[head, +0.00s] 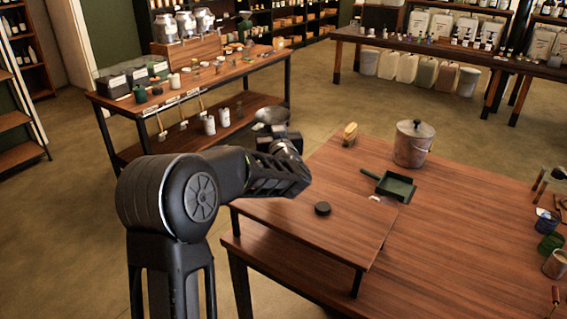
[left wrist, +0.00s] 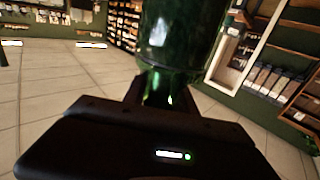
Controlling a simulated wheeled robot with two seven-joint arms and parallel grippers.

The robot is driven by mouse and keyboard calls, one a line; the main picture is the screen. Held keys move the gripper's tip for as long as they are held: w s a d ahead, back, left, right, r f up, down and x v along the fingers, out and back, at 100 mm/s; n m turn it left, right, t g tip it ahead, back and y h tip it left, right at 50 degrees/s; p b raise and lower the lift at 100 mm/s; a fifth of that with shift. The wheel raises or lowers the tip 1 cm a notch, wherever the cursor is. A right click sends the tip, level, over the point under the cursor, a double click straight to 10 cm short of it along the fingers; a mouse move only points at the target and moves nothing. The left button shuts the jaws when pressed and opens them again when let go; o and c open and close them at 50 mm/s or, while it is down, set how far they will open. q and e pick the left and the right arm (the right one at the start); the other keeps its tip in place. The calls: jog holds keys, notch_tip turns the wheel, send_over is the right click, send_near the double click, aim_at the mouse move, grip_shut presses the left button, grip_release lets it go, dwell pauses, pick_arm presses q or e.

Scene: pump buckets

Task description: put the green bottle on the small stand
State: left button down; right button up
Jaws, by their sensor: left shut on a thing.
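The green bottle (left wrist: 180,40) is dark glass and fills the top middle of the left wrist view. Its top is cut off there. My left gripper (left wrist: 155,92) is shut on its lower, narrower part. In the head view my left gripper (head: 284,142) is up beyond the far left of the front table, and I cannot make out the bottle there. My right gripper is not in view.
On the front table (head: 470,230) are a lidded metal bucket (head: 413,145), a dark green dustpan (head: 395,186) and a yellow brush (head: 350,133). Green and brown cups stand at the right edge. A long side table (head: 240,68) with jars stands behind my arm. The middle of the front table is clear.

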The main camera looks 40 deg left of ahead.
pick_arm(q)
jog(key=shift+f, duration=1.3)
notch_tip(320, 180, down, 4)
jog(key=shift+r, duration=0.15)
jog(key=shift+f, duration=0.3)
jog(key=c, duration=1)
grip_release()
jog(key=shift+s+d+r, duration=0.1)
jog(key=shift+r, duration=0.1)
jog(key=b+v, duration=0.1)
jog(key=v, duration=1)
jog(key=shift+s+d+b, duration=0.25)
jog(key=shift+d+b, duration=0.05)
jog(key=shift+b, duration=0.1)
